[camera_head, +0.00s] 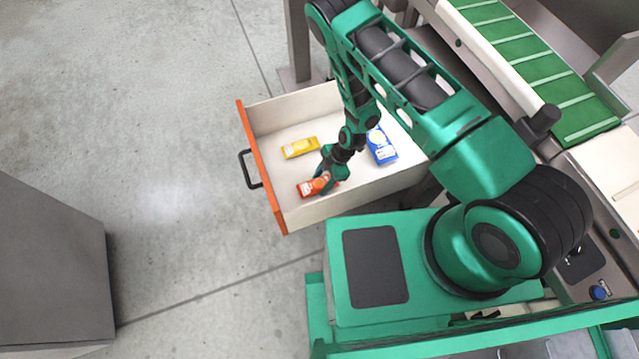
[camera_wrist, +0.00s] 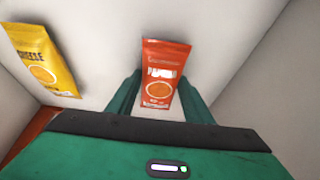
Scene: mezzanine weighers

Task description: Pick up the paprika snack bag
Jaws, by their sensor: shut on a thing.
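The paprika snack bag (camera_head: 312,187) is orange-red with white lettering and a round picture. It is in the open drawer, near the drawer's front corner. In the wrist view the paprika bag (camera_wrist: 163,75) stands out between the two fingers of my gripper (camera_wrist: 160,92), its printed face toward the camera. My gripper (camera_head: 326,177) is shut on the bag, with a finger at each side. I cannot tell whether the bag touches the drawer floor.
The white drawer (camera_head: 282,121) has an orange front and a dark handle (camera_head: 250,169). A yellow cheese bag (camera_head: 300,147) and a blue bag (camera_head: 381,146) lie in it. A green conveyor belt (camera_head: 530,62) is at upper right. A grey cabinet (camera_head: 50,270) stands at lower left.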

